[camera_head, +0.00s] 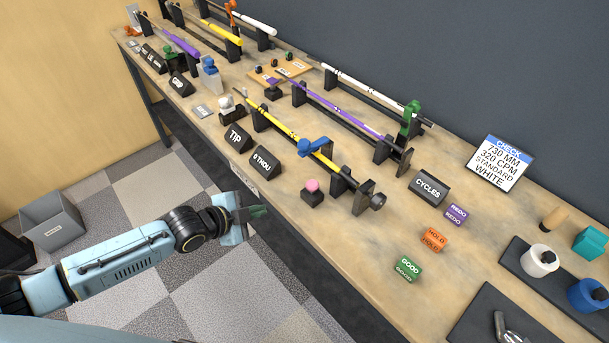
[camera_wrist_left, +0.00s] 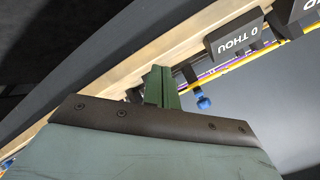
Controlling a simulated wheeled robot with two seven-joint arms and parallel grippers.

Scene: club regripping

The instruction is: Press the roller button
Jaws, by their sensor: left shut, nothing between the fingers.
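A small black block with a pink rounded top (camera_head: 312,187), the likely roller button, stands near the bench's front edge in the head view. It is close to the yellow shaft (camera_head: 283,129) and its blue clamp (camera_head: 314,147). No label on it can be read. My left gripper (camera_head: 263,210) is shut and empty, in front of the bench edge, left of the button and apart from it. In the left wrist view its green fingers (camera_wrist_left: 161,84) are together, with the bench edge behind. The button cannot be made out there. My right gripper is not in view.
The bench (camera_head: 345,245) carries shafts on black stands. Signs TIP (camera_head: 236,137), 0 THOU (camera_head: 266,162) and CYCLES (camera_head: 429,187) stand among them. GOOD (camera_head: 408,268), HOLD (camera_head: 433,239) and REDO (camera_head: 455,215) blocks sit right. Bare bench lies right of the button.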

